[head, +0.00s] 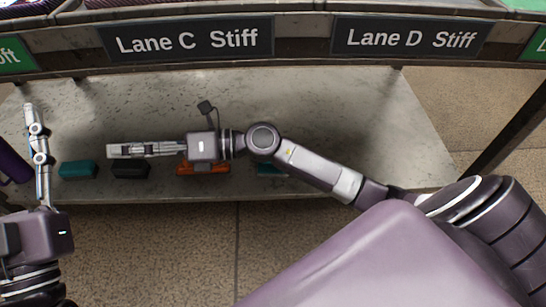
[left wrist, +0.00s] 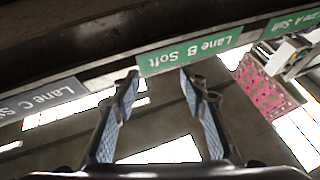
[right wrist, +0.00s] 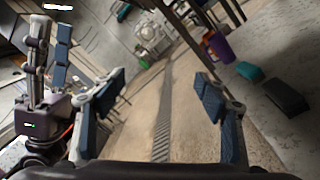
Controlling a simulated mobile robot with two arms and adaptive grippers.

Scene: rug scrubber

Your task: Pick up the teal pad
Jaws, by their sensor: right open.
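A teal pad (head: 78,170) lies near the shelf's front edge at left in the head view; it also shows in the right wrist view (right wrist: 249,71). My left gripper (head: 30,108) points away, left of that pad. It is open and empty in the left wrist view (left wrist: 160,75).
A black pad (head: 131,171) and an orange pad (head: 204,169) lie along the same grey shelf (head: 340,105). A sign rail above reads Lane C Stiff (head: 195,38) and Lane D Stiff (head: 410,37). A purple container (right wrist: 220,47) stands beyond the teal pad. The shelf's right side is clear.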

